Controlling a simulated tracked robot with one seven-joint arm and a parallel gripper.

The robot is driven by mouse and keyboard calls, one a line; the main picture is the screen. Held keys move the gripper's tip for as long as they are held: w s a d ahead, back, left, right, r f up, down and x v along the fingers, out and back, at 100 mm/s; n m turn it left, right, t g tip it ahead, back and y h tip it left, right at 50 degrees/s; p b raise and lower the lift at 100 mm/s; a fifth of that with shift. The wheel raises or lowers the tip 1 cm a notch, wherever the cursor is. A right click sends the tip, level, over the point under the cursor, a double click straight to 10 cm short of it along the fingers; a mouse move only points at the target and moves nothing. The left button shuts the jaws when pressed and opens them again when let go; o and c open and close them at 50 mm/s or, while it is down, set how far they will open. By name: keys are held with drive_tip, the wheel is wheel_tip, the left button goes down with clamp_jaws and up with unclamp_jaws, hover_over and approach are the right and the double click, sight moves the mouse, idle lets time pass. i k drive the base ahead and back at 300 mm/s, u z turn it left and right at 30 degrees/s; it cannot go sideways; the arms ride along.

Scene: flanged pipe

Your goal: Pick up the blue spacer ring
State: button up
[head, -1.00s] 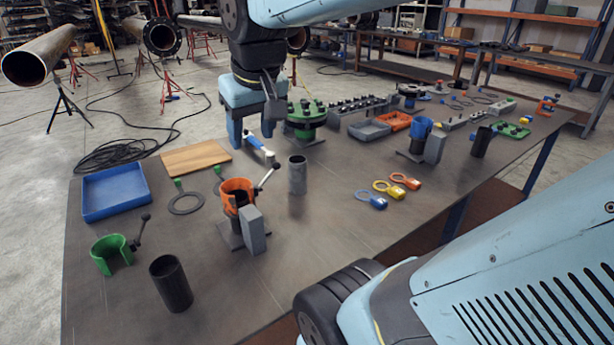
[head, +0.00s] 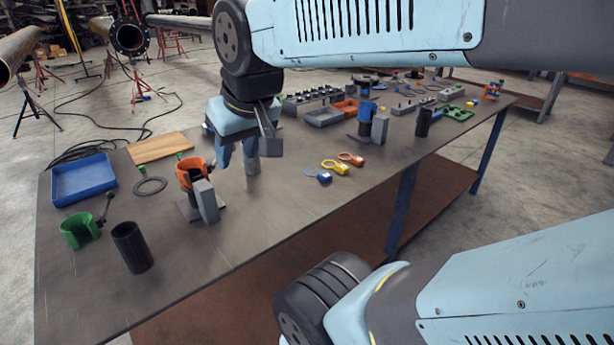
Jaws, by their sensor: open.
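The blue spacer ring (head: 319,175) lies flat on the dark table, left of a yellow ring (head: 336,167) and an orange ring (head: 351,159). All three have a round loop and a small tag-like end. My gripper (head: 237,160) is open and empty, with its fingers pointing down above the table. It is to the left of the blue ring and apart from it. My gripper partly hides a grey upright cylinder (head: 253,167).
An orange clamp (head: 190,172) with a grey block (head: 206,201) stands left of my gripper. A black cylinder (head: 132,248), green clamp (head: 78,231) and blue tray (head: 84,180) are farther left. Grey and orange trays stand behind the rings. Bare table lies in front of the rings.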

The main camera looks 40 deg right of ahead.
sight(324, 177)
drive_tip(key=u, duration=0.9)
drive_tip(key=k, duration=1.05)
drive_tip(key=z, duration=1.4)
drive_tip(key=i, duration=1)
drive_tip(key=z, duration=0.05)
